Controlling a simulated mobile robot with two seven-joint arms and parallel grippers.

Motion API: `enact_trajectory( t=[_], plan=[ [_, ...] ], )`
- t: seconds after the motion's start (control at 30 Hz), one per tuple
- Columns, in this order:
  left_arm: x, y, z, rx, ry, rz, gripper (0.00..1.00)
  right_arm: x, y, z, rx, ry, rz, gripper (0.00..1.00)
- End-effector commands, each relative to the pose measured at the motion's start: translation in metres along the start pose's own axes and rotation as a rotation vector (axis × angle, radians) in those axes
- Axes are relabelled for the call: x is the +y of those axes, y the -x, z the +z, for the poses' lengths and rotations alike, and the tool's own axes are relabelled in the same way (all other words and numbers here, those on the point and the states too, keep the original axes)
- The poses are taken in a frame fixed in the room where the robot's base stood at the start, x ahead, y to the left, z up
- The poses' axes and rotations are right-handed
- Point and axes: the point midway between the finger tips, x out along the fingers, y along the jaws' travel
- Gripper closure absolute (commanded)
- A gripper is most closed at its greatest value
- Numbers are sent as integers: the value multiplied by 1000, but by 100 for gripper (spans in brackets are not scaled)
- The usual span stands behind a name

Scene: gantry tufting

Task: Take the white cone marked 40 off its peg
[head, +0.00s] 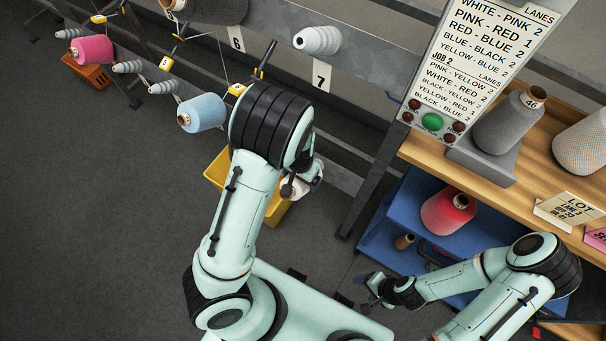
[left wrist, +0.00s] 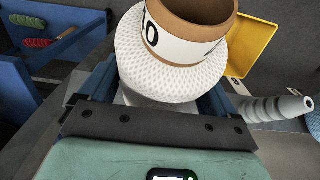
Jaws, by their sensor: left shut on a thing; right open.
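The white cone (left wrist: 165,62) fills the upper middle of the left wrist view. It has a textured white body and a brown tube end; part of its number shows, a 0. My left gripper (left wrist: 155,100) is shut on it, with a finger on each side. In the head view only a bit of the white cone (head: 316,178) shows beside my left gripper (head: 297,186), mostly hidden by my own arm. I cannot tell whether a peg is inside the cone. My right gripper (head: 371,288) is open and empty, low beside the blue shelf.
A yellow bin (head: 217,172) stands behind my left arm. The frame carries a blue cone (head: 202,113), a pink cone (head: 92,49) and a bare grey peg (head: 318,40) above plate 7. A wooden shelf (head: 430,150) with a grey cone marked 46 (head: 508,122) and a red cone (head: 448,211) below are right.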

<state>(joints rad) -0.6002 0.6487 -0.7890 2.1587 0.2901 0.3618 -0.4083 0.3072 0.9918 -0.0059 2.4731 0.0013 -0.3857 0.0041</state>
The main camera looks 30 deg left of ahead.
Motion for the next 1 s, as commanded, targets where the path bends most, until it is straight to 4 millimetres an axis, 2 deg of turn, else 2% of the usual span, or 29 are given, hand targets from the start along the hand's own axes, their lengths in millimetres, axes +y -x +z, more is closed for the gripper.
enact_trajectory(
  t=[1.0],
  plan=[
    [0, 37, 49, 2, 2, 0, 63, -18, 29, -22, 29, 10, -10, 32]
  ],
)
